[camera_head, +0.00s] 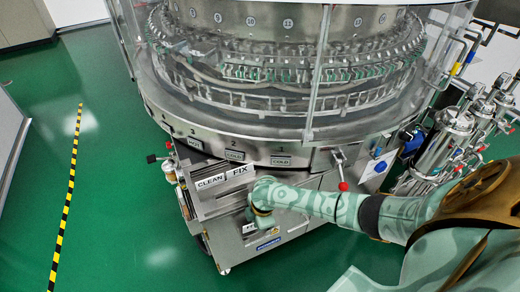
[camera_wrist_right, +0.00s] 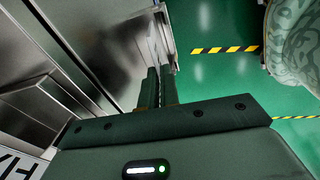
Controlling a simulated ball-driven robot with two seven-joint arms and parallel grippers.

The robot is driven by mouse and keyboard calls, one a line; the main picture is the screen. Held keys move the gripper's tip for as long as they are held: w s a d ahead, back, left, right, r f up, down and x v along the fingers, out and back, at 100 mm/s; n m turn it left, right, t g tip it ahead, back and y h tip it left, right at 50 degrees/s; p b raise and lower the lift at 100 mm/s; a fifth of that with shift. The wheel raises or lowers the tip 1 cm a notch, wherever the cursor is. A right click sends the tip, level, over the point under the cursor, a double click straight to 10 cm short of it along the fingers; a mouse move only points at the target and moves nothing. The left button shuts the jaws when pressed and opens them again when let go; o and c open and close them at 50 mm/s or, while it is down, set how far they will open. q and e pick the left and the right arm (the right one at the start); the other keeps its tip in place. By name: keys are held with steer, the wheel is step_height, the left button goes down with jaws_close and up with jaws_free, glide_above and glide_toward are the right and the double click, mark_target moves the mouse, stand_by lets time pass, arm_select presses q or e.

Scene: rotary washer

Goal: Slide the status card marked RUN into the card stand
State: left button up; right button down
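A card marked CLEAN (camera_head: 210,182) and a card marked FIX (camera_head: 238,171) stand side by side at the top of the steel cabinet front in the head view. Part of the FIX card (camera_wrist_right: 18,165) shows upside down at the lower left of the right wrist view. I see no card marked RUN, and I cannot make out which part is the card stand. My right gripper (camera_head: 262,222) is at the cabinet front, just right of and below the FIX card. My left gripper is out of view.
The round glass-walled washer (camera_head: 280,85) rises above the cabinet (camera_head: 247,243). A red-knobbed lever (camera_head: 343,186) is just above my right forearm. Steel canisters (camera_head: 450,130) stand at the right. Green floor (camera_head: 120,200) with a yellow-black stripe (camera_head: 67,195) is free at the left.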

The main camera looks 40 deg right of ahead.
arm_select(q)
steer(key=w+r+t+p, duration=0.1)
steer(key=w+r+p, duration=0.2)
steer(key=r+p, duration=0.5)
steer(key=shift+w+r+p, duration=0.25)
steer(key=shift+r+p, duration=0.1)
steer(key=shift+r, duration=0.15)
arm_select(e)
step_height(320, 180, up, 12)
steer(key=shift+f, duration=0.15)
steer(key=shift+s+f, duration=0.1)
